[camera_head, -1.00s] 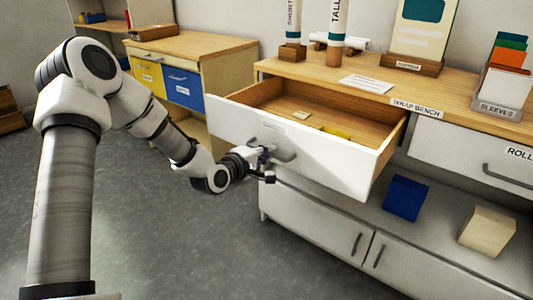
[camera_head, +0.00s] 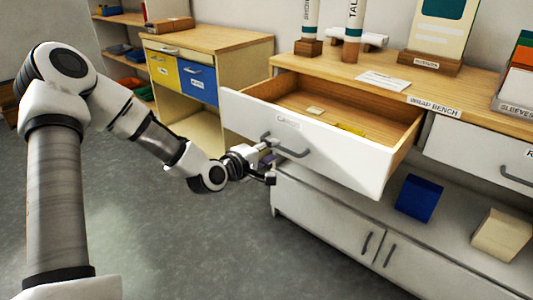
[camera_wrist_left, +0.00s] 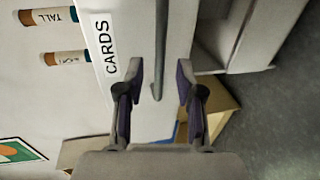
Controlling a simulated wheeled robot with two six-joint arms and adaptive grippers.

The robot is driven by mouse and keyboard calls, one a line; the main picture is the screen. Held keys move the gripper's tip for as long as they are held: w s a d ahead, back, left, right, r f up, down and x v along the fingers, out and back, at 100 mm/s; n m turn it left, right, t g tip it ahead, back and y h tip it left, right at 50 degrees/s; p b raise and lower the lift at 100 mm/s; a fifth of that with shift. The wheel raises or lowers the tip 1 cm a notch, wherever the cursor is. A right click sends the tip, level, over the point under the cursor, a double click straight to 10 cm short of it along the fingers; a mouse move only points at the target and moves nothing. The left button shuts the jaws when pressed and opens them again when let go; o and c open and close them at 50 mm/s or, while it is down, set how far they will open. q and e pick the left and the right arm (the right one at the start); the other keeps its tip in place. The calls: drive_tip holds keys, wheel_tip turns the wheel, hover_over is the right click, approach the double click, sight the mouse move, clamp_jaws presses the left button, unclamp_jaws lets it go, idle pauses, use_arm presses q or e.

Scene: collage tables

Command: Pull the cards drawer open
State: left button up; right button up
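The cards drawer (camera_head: 300,140) is pulled well out of the bench, its white front facing me and its wooden inside showing. Its label reads CARDS in the left wrist view (camera_wrist_left: 106,48). Its grey bar handle (camera_head: 291,152) is on the front. My left gripper (camera_head: 270,166) is just in front of the handle's left end. In the left wrist view the gripper (camera_wrist_left: 159,72) is open, with the handle bar (camera_wrist_left: 160,50) showing between its two spread fingers. Neither finger visibly presses on the bar. My right gripper is in neither view.
A small pale block (camera_head: 315,110) and a yellow item (camera_head: 351,129) lie in the drawer. Below are a blue box (camera_head: 418,198), a cream box (camera_head: 501,234) and closed cupboard doors. A side cabinet (camera_head: 228,45) with yellow and blue drawers stands back left. Grey floor (camera_head: 185,240) is clear.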

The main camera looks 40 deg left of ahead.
use_arm(q)
drive_tip(key=v, duration=0.3)
idle(0.5)
drive_tip(key=s+d+f+m+g+h, duration=0.1)
drive_tip(key=s+d+f+m+g, duration=0.3)
drive_tip(key=f, duration=0.8)
drive_tip(key=s+d+f+m+g, duration=0.2)
drive_tip(key=s+d+f+g, duration=0.35)
drive_tip(key=f, duration=0.75)
drive_tip(key=s+d+f+m+g+y, duration=0.1)
drive_tip(key=s+d+f+m+g, duration=0.15)
drive_tip(key=s, duration=0.45)
drive_tip(key=s+d+f+m+g, duration=0.1)
drive_tip(key=s+f+m+g, duration=0.1)
drive_tip(key=s+f+m, duration=0.35)
drive_tip(key=s+d+f+m+g+y, duration=0.1)
drive_tip(key=s+f+m+g, duration=0.1)
drive_tip(key=s, duration=0.6)
wheel_tip(320, 180, up, 21)
drive_tip(key=p, duration=2)
drive_tip(key=shift+f+m, duration=0.15)
drive_tip(key=shift+m, duration=0.25)
